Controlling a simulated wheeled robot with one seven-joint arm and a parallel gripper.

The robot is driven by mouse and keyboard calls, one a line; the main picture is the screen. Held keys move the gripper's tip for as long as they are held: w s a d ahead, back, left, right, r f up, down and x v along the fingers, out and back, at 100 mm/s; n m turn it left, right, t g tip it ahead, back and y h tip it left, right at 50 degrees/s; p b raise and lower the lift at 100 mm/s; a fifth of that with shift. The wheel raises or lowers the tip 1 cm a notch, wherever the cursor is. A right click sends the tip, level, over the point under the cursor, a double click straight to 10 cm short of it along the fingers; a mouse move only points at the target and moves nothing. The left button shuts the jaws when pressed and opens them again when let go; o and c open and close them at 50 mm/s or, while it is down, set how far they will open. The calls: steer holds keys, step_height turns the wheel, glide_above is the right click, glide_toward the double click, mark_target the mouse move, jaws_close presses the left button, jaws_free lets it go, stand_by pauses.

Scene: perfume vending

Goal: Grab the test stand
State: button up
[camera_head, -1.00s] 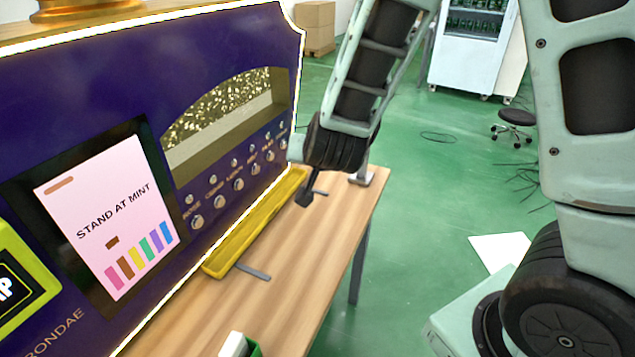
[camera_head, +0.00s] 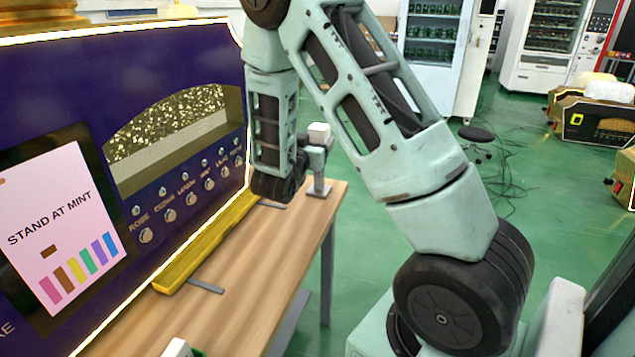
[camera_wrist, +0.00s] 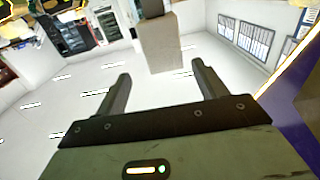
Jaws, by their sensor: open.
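A grey post with a white block on top (camera_head: 318,160) stands at the far end of the wooden table (camera_head: 262,290). It may be the test stand, but I cannot tell for sure. The purple machine (camera_head: 60,105) at left has a screen (camera_head: 65,225) reading "STAND AT MINT", with coloured bars and a small brown mark. In the wrist view my gripper (camera_wrist: 160,75) is open, with nothing between its fingers. In the head view my wrist is near the post and the table's far end; the fingers are hidden there.
A yellow rail (camera_head: 205,245) with grey tabs runs along the machine's foot, below a row of labelled round knobs (camera_head: 190,199). A white and green item (camera_head: 180,348) is cut off at the bottom edge.

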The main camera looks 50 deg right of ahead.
mark_target(319, 135)
steer(key=x, duration=0.3)
steer(key=shift+w+d, duration=0.1)
steer(key=shift+d, duration=0.15)
steer(key=shift+w+x, duration=0.15)
steer(key=shift+x, duration=1.25)
steer(key=shift+w+x, duration=0.2)
steer(key=shift+x, duration=1.15)
steer(key=shift+a+r, duration=0.1)
steer(key=shift+a, duration=0.1)
jaws_close()
steer(key=shift+r, duration=0.1)
